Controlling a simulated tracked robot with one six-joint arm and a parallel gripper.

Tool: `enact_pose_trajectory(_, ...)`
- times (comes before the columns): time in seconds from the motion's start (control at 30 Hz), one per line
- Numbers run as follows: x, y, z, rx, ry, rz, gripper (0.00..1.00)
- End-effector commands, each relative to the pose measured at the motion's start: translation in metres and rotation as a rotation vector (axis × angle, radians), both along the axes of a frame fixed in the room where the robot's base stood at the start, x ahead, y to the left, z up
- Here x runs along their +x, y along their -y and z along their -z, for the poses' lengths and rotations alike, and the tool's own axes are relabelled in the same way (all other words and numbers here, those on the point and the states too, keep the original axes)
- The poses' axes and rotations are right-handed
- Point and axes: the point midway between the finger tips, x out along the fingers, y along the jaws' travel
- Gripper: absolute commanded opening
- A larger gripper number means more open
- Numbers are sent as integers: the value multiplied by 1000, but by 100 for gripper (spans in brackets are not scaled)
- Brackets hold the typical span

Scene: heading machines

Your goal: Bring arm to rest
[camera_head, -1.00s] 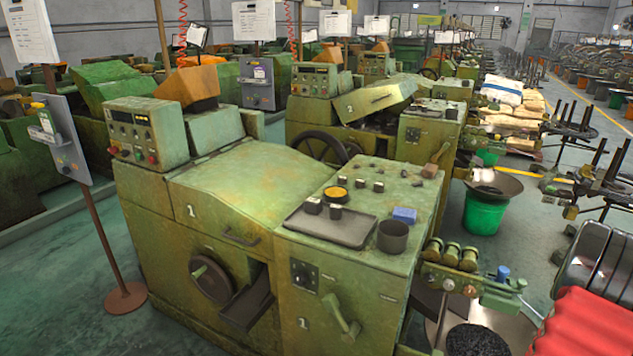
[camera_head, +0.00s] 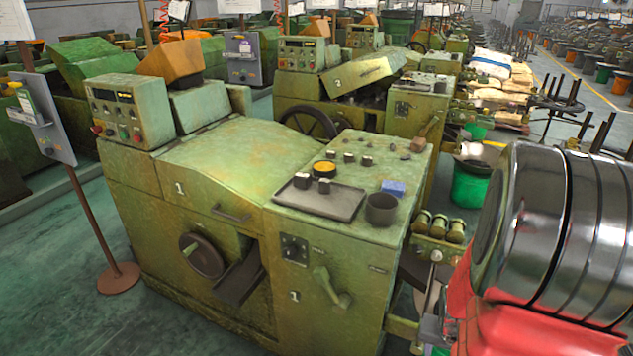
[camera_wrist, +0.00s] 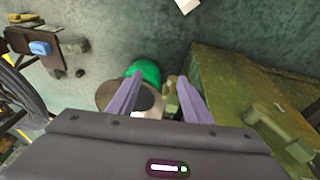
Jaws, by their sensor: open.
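My arm (camera_head: 560,240), with ribbed shiny metal and a red cover, fills the lower right of the head view, to the right of green machine 1 (camera_head: 235,150). My gripper (camera_wrist: 160,88) shows in the wrist view with its two grey-purple fingers apart. Nothing is held between them. Beyond the fingers are a green bucket (camera_wrist: 147,70) and a round pan (camera_wrist: 110,95), partly hidden by the left finger. The side of a green machine (camera_wrist: 245,70) with a lever lies close at the right in that view. The fingertips are not clearly seen in the head view.
Machine 1's top holds a grey tray (camera_head: 318,198), a dark cup (camera_head: 381,209) and a blue block (camera_head: 393,187). A signboard on a stand (camera_head: 50,115) is at the left. A green bucket (camera_head: 467,188) stands behind my arm. Floor at the front left is clear.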

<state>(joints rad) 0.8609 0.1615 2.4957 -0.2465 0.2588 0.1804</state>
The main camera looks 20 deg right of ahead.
Motion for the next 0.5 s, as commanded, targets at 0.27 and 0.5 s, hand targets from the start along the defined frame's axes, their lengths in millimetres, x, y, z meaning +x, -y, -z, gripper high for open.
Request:
enact_pose_trajectory(0.27, 17, -54, -56, 30, -49, -131, 45)
enact_pose_trajectory(0.5, 27, -106, -100, 51, -58, -252, 45)
